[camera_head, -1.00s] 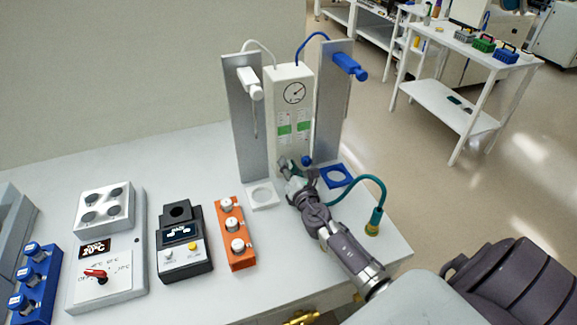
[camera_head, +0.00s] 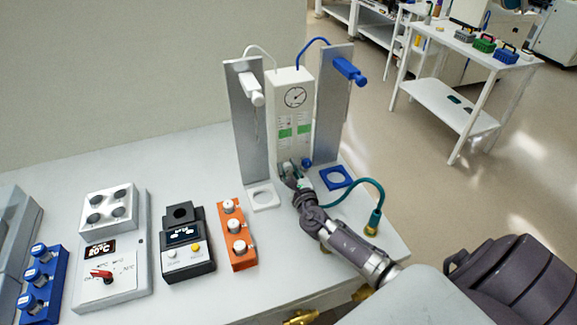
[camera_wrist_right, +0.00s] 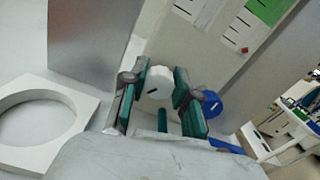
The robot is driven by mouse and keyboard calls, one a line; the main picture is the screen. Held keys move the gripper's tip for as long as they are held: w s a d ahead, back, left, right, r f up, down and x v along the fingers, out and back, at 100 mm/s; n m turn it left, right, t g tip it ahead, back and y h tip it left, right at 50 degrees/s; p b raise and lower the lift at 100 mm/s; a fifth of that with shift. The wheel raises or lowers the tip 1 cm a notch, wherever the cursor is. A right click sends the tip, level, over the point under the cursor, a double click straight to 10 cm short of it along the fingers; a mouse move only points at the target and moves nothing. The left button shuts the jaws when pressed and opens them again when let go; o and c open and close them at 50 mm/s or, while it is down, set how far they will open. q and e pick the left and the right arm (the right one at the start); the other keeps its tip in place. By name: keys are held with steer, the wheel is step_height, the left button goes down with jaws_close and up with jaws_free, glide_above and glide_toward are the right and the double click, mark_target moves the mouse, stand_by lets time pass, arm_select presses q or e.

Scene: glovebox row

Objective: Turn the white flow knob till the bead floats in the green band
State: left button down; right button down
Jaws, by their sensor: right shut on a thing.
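The white flow panel (camera_head: 291,112) stands at the back of the bench, with a round dial on top and two green bands below. My right gripper (camera_head: 289,170) is at the panel's foot. In the right wrist view its teal-padded fingers (camera_wrist_right: 162,92) are shut on the white flow knob (camera_wrist_right: 157,84), one on each side. The gripper hides most of this knob in the head view. A blue knob (camera_wrist_right: 212,103) sits just right of the fingers. A small red spot (camera_wrist_right: 245,49) shows below a green band (camera_wrist_right: 262,10); I cannot tell if it is a bead. My left gripper is out of view.
A white ring holder (camera_head: 263,197) and a blue ring holder (camera_head: 336,178) flank my right gripper. A teal hose (camera_head: 378,190) curves close to its right. An orange block (camera_head: 237,236) and a black device (camera_head: 188,245) stand to the left.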

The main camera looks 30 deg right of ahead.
steer(key=n+p, duration=0.1)
steer(key=n, duration=0.3)
steer(key=shift+p, duration=0.3)
steer(key=shift+a+n+p, duration=0.1)
steer(key=shift+n+p, duration=0.45)
steer(key=shift+n, duration=1.25)
steer(key=shift+f, duration=0.1)
steer(key=c, duration=0.9)
jaws_free()
steer(key=shift+o, duration=0.2)
steer(key=shift+s, duration=0.1)
steer(key=v, duration=0.7)
steer(key=shift+s+a, duration=0.1)
steer(key=shift+s, duration=0.05)
